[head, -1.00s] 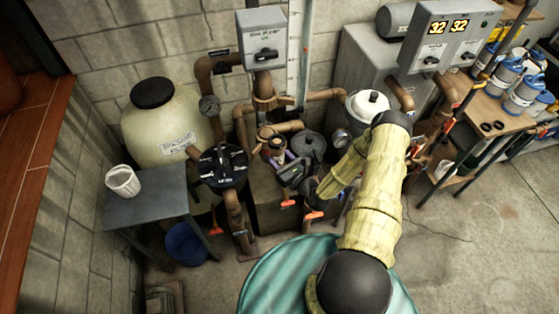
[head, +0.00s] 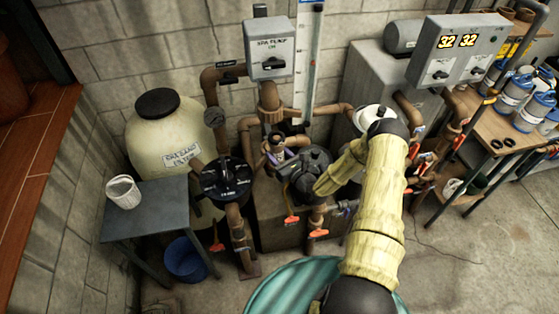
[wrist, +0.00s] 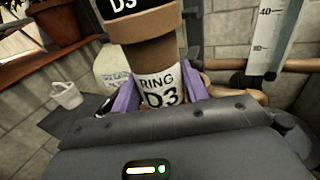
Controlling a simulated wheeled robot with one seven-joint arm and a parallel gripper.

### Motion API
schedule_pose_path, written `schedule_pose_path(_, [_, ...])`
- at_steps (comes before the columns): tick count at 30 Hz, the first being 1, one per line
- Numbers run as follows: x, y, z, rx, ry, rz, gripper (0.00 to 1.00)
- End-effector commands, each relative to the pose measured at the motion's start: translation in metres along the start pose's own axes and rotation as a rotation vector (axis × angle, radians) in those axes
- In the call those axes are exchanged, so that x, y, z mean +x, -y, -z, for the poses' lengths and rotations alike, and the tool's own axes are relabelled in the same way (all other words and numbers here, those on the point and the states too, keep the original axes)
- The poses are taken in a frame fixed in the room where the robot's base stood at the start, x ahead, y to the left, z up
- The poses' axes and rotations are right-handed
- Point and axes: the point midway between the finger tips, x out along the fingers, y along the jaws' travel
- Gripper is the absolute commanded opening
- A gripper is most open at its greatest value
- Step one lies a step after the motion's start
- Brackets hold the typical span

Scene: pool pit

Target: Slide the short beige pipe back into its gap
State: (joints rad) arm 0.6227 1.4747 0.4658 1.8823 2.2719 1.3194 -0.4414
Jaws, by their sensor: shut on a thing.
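The short pipe (wrist: 152,62) is brownish beige, with a white label reading "RING D3" and a dark band marked "D3" near the top of the wrist view. My gripper (wrist: 158,98) has its purple fingers on either side of the labelled part and is shut on it. In the head view the held pipe (head: 277,141) is small and roughly upright, with my gripper (head: 275,158) around it, below the grey spa pump switch box (head: 269,48). The gap cannot be made out clearly; whether the pipe's ends touch other pipework cannot be told.
Brown pipework (head: 268,100) stands close behind. A black-topped filter valve (head: 226,178) is on the left, with a beige tank (head: 168,140) behind it. A grey table (head: 155,212) carries a white bucket (head: 123,192). Orange-handled valves (head: 291,220) hang in front.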

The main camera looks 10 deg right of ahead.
Motion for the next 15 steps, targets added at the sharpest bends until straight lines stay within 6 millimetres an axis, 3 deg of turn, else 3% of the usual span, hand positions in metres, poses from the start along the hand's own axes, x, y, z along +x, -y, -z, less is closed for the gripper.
schedule_pose_path(6, [0.012,0.005,0.001,-0.002,0.003,0.0,0.25])
schedule_pose_path(15, [0.014,0.006,0.001,0.0,0.002,0.0,0.25])
